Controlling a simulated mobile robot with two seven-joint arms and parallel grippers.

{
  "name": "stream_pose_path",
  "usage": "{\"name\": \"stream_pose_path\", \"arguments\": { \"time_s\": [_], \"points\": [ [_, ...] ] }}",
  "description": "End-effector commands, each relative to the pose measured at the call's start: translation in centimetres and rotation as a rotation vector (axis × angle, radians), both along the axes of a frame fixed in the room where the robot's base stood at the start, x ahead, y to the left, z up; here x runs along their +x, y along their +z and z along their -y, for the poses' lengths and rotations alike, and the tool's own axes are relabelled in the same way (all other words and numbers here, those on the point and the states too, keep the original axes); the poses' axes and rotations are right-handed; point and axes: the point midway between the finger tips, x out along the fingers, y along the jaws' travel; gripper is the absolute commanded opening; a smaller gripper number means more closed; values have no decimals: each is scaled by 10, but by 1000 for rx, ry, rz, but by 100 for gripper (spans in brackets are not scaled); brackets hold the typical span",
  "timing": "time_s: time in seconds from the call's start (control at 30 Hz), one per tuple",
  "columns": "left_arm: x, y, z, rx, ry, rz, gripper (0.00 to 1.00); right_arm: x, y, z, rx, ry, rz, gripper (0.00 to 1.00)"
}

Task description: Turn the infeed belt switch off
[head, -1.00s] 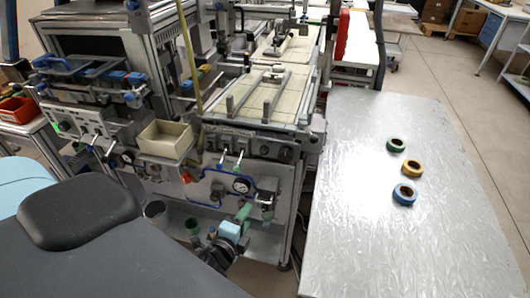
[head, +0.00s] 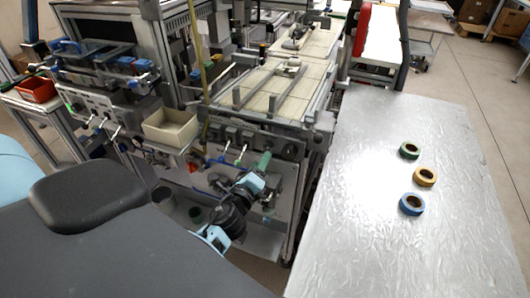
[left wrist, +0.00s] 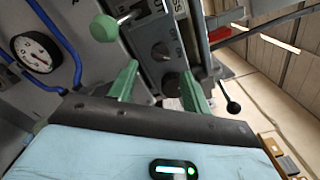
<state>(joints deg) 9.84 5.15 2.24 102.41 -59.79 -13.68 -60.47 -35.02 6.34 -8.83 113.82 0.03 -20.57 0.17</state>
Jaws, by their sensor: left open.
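The machine's front control panel (head: 225,135) carries lever switches (head: 241,152) and dark rotary knobs; I cannot tell which one is the infeed belt switch. My left gripper (head: 264,163) is raised in front of the panel's right part, with green fingers. In the left wrist view the fingers (left wrist: 160,84) are apart with nothing seen held. A dark rotary knob (left wrist: 171,83) shows between them, and another dark knob (left wrist: 160,51) lies just beyond. Whether the fingers touch either knob is unclear. A green ball-ended lever (left wrist: 104,28) is to their left. The right gripper is not in view.
A pressure gauge (left wrist: 36,53) with blue tubing (left wrist: 72,50) sits left of the fingers. A black ball-ended lever (left wrist: 233,107) is at their right. A beige bin (head: 171,130) hangs on the front. Tape reels (head: 411,204) lie on the silver table (head: 370,245) at right.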

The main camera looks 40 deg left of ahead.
Motion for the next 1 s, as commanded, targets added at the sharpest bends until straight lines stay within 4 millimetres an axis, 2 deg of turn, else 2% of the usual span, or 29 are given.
{"name": "stream_pose_path", "arguments": {
  "time_s": [0.1,0.3,0.5,0.73,1.0],
  "points": [
    [20,2,-5,1,0,3,49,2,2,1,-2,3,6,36],
    [42,1,-10,-1,1,2,49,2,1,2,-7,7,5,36],
    [51,1,-13,-1,1,1,49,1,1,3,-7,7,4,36],
    [51,0,-12,-1,1,1,49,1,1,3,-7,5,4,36],
    [50,0,-12,-2,0,0,14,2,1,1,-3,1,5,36]
  ]
}}
